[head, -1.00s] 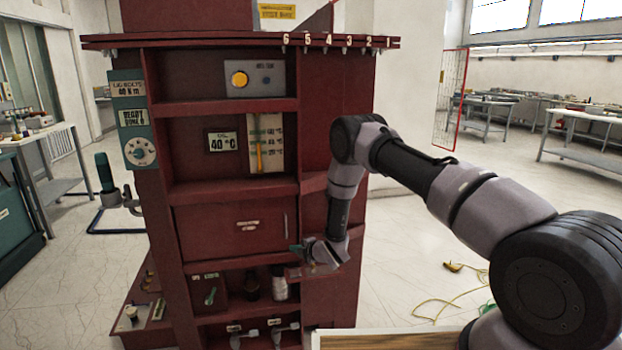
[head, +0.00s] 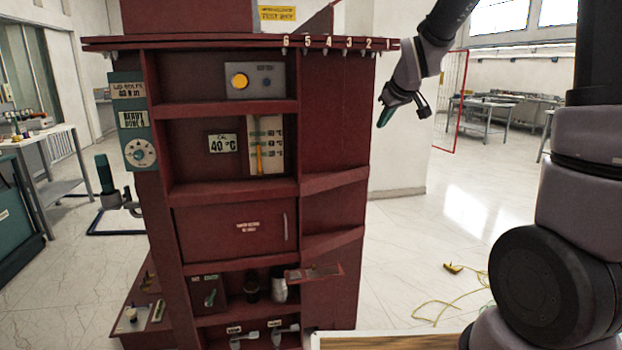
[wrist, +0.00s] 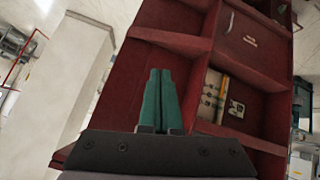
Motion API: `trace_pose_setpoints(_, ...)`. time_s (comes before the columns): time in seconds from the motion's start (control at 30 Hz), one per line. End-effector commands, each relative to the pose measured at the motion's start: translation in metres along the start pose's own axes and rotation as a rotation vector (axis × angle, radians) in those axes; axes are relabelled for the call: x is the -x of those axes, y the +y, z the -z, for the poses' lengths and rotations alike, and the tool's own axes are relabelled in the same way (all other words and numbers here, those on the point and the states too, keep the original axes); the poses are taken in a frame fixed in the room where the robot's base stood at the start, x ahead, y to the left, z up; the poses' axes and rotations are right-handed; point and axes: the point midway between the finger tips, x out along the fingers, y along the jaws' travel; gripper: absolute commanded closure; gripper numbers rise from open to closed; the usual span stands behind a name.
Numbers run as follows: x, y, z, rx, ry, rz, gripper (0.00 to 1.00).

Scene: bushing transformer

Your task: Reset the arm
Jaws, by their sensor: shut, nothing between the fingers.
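My gripper (head: 383,118) is at the upper right of the red cabinet (head: 335,150) in the head view, apart from it and pointing down. In the wrist view its two green fingers (wrist: 160,75) lie side by side, shut, with nothing between them. The cabinet's shelves fill much of the wrist view behind the fingers. My arm rises at the right of the head view and bends over at the top, partly out of frame.
The cabinet has open shelves, a closed drawer front (head: 235,228) and a small red ledge (head: 314,272) jutting out at the right. A yellow cable (head: 450,290) lies on the floor. A wooden tabletop edge (head: 385,341) is at the bottom. Open floor lies right of the cabinet.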

Motion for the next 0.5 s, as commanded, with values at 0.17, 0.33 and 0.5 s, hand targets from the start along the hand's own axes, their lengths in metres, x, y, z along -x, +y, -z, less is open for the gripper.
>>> trace_pose_setpoints(0.17,0.095,0.005,-0.035,-0.263,-0.048,0.003,1.00)
trace_pose_setpoints(0.33,0.171,-0.008,-0.080,-0.510,-0.097,0.018,1.00)
trace_pose_setpoints(0.5,0.226,-0.032,-0.124,-0.726,-0.140,0.037,1.00)
